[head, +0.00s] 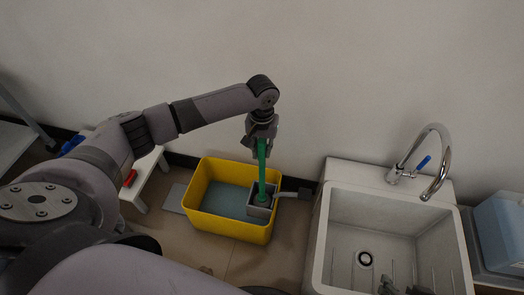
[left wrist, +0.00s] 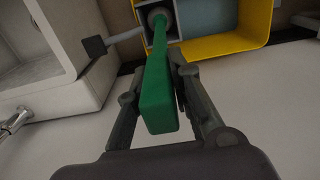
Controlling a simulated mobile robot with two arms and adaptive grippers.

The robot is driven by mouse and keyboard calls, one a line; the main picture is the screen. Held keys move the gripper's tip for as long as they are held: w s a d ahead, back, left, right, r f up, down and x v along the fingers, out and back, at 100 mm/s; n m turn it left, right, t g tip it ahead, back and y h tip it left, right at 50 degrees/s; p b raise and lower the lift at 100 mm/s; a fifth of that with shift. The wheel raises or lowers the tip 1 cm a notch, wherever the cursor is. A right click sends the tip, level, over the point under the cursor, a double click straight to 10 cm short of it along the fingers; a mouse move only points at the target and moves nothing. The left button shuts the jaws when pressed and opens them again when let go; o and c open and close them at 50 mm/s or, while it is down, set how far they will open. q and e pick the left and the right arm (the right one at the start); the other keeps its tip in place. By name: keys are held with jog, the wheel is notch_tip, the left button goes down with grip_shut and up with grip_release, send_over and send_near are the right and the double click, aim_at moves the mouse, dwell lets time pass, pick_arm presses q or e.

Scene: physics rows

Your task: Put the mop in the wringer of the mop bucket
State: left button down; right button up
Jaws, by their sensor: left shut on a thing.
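The mop's green handle (head: 262,172) stands nearly upright below my left gripper (head: 261,138), which is shut on its upper part. The handle also shows in the left wrist view (left wrist: 158,85), between the fingers. The yellow mop bucket (head: 228,231) stands on the floor against the wall. Its grey wringer (head: 259,212) sits at the bucket's right end, with a lever to the right. The mop's lower end is at the wringer's opening; how deep it sits is hidden. Tips of my right gripper (head: 402,287) show at the bottom edge over the sink; most is cut off.
A white sink (head: 320,235) with a curved tap (head: 440,165) stands close right of the bucket. The wringer's lever (head: 304,193) reaches toward it. A white stool (head: 152,165) with a red thing (head: 130,178) is left of the bucket. A blue container (head: 500,228) is far right.

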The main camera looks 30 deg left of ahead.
pick_arm(q)
jog(key=shift+f, duration=0.1)
dwell(0.3)
jog(key=shift+f, duration=0.1)
jog(key=c, duration=1.4)
grip_release()
jog(key=shift+c, duration=0.2)
